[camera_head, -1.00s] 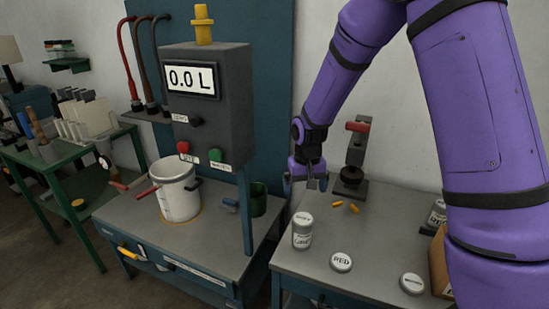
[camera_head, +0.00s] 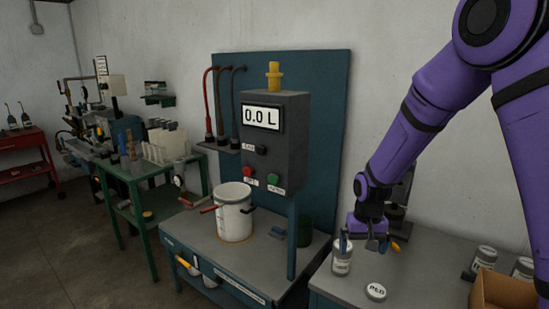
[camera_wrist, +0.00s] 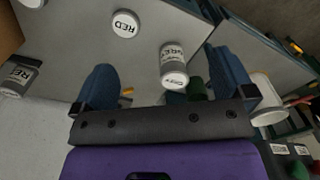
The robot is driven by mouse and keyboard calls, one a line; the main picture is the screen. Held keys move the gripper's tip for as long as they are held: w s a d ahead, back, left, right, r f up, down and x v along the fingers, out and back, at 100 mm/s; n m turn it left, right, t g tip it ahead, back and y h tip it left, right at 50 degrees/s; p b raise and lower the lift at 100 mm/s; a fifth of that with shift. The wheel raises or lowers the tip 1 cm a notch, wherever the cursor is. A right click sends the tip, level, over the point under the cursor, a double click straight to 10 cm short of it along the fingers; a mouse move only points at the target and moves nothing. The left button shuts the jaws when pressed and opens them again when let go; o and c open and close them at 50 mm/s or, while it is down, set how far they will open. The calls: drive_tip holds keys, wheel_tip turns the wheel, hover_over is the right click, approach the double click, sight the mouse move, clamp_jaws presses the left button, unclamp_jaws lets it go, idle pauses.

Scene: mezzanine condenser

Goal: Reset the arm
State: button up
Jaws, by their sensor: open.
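My gripper (camera_head: 370,243) hangs at the end of my purple arm, over the grey bench (camera_head: 425,255) at the right. Its two blue fingers stand wide apart in the wrist view (camera_wrist: 162,85), with nothing held between them. A grey can with a white lid (camera_head: 342,262) stands on the bench just below and left of my gripper. In the wrist view the can (camera_wrist: 174,62) reads GREY and shows beyond the fingers, in the gap between them. Whether a finger touches it is not clear in the head view.
A white lid marked RED (camera_head: 376,292) lies near the bench front. Cans (camera_head: 485,260) and a cardboard box (camera_head: 507,288) stand at the right. A dispenser reading 0.0 L (camera_head: 263,118) rises above a white pot (camera_head: 233,215) on the left bench. Floor is free at far left.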

drive_tip(key=s+d+r+t, duration=0.15)
drive_tip(key=s+r, duration=0.35)
drive_tip(key=r, duration=0.5)
drive_tip(key=s+d+r+t, duration=0.1)
drive_tip(key=s+d+r, duration=0.3)
drive_tip(key=r, duration=0.5)
drive_tip(key=s+r+t, duration=0.1)
drive_tip(key=s+r, duration=0.2)
drive_tip(key=s, duration=0.3)
drive_tip(key=s+d+r, duration=0.1)
drive_tip(key=s+r, duration=0.1)
drive_tip(key=s, duration=0.5)
drive_tip(key=s+r+t, duration=0.1)
drive_tip(key=s+r, duration=0.2)
drive_tip(key=s, duration=0.4)
drive_tip(key=shift+d+r+t, duration=0.2)
drive_tip(key=shift+r+t, duration=0.1)
drive_tip(key=shift+t, duration=0.05)
